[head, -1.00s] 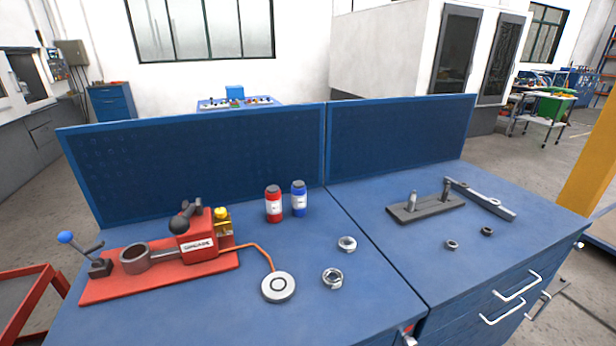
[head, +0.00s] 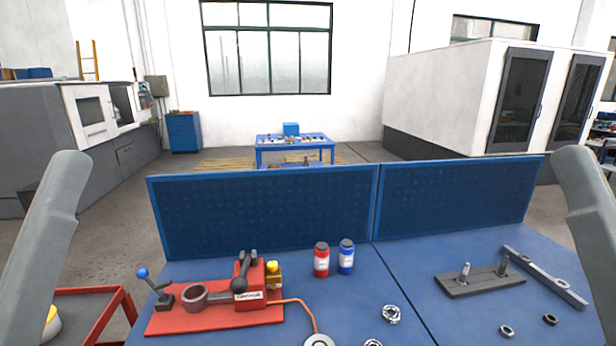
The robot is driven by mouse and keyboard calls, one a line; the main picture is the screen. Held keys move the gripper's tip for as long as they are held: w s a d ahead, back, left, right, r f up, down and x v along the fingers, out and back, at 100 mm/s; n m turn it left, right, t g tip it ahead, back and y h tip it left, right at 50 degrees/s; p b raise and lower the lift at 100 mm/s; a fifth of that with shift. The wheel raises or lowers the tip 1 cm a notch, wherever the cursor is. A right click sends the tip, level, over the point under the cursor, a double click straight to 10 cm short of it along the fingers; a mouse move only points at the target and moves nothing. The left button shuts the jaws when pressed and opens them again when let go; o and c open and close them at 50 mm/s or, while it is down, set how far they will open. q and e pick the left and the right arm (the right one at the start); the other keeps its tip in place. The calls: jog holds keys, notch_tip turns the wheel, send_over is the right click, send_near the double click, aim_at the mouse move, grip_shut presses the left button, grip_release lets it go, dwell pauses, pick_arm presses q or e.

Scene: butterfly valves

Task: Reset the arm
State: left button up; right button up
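Both of my arms show only as grey links at the left and right edges of the head view. Neither gripper is in the picture, so their fingers are hidden from me. In front of me is a blue workbench (head: 375,290). A red fixture (head: 215,312) with a blue-knobbed lever and a clamp stands on its left part. An orange cable runs from it to a round grey disc (head: 319,341), cut off by the bottom edge. Metal rings lie on the bench, one in full view (head: 391,315) and one (head: 373,343) partly cut off.
A red bottle (head: 321,262) and a blue bottle (head: 346,258) stand near the blue back panel (head: 265,213). On the right are a dark plate with two pins (head: 486,281), a long grey bar (head: 545,276) and two small rings. A red cart (head: 95,305) stands at lower left.

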notch_tip(320, 180, up, 37)
jog(key=p, duration=3.4)
jog(key=shift+w+a+r+y+p, duration=0.15)
jog(key=shift+w+r+y+p, duration=0.1)
jog(key=shift+y+p, duration=0.1)
